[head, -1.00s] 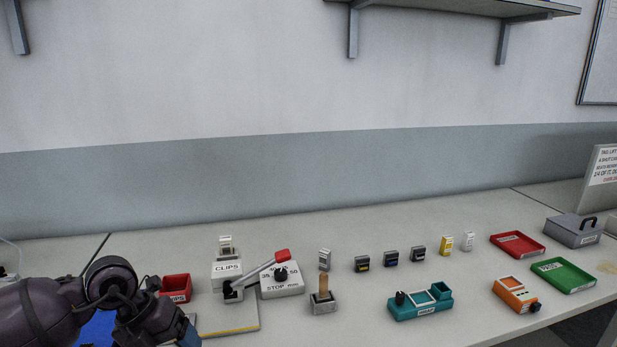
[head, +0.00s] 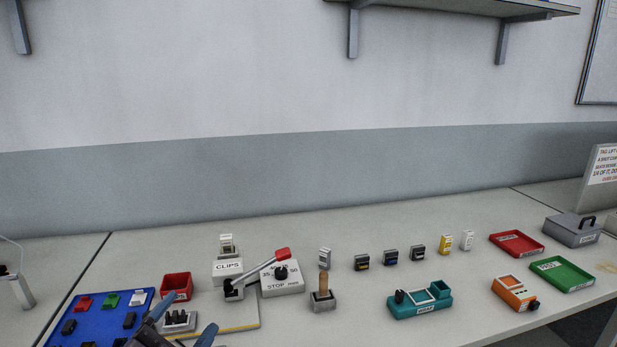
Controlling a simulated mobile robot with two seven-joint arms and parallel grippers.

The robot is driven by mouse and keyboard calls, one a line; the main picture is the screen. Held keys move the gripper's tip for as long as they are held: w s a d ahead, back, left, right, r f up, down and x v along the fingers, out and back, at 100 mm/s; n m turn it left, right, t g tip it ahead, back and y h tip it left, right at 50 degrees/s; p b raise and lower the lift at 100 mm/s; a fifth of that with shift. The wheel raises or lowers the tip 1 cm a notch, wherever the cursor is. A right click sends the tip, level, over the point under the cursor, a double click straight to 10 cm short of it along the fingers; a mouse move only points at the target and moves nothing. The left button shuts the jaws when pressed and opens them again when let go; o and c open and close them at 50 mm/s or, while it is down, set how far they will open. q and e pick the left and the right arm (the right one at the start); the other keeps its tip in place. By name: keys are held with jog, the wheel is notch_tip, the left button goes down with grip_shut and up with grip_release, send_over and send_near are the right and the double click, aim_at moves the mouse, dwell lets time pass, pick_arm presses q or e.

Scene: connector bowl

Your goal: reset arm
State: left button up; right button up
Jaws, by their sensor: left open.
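My left gripper (head: 187,322) is at the bottom edge of the head view, its two blue-grey fingers spread apart and nothing between them. It is in front of a small grey block with black pegs (head: 179,318) and beside the right edge of the blue mat (head: 98,322). Whether it touches either cannot be told. Most of my left arm is below the picture. My right gripper is not in view.
The blue mat holds several small connectors. A red bin (head: 176,287), a lever press (head: 234,291) and a STOP box (head: 283,280) stand close by. Further right are a teal fixture (head: 420,302), an orange device (head: 514,293), red (head: 516,244) and green (head: 562,275) trays.

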pick_arm(q)
jog(key=s+a+f+n+g+y, duration=0.6)
jog(key=a+f+n+y, duration=0.3)
jog(key=f+n+y, duration=0.25)
jog(key=s+f+n+g+h, duration=0.1)
jog(key=s+f+g, duration=0.4)
jog(key=s, duration=0.4)
jog(key=s+f+n+g+h, duration=0.1)
jog(key=s+f+n+g, duration=0.1)
jog(key=s+f+g, duration=0.5)
jog(key=w+f+m+t, duration=0.1)
jog(key=w+f+t, duration=0.4)
jog(key=f+t, duration=0.3)
jog(key=shift+t, duration=0.8)
jog(key=shift+w+d+f+h, duration=0.1)
jog(key=shift+h, duration=0.15)
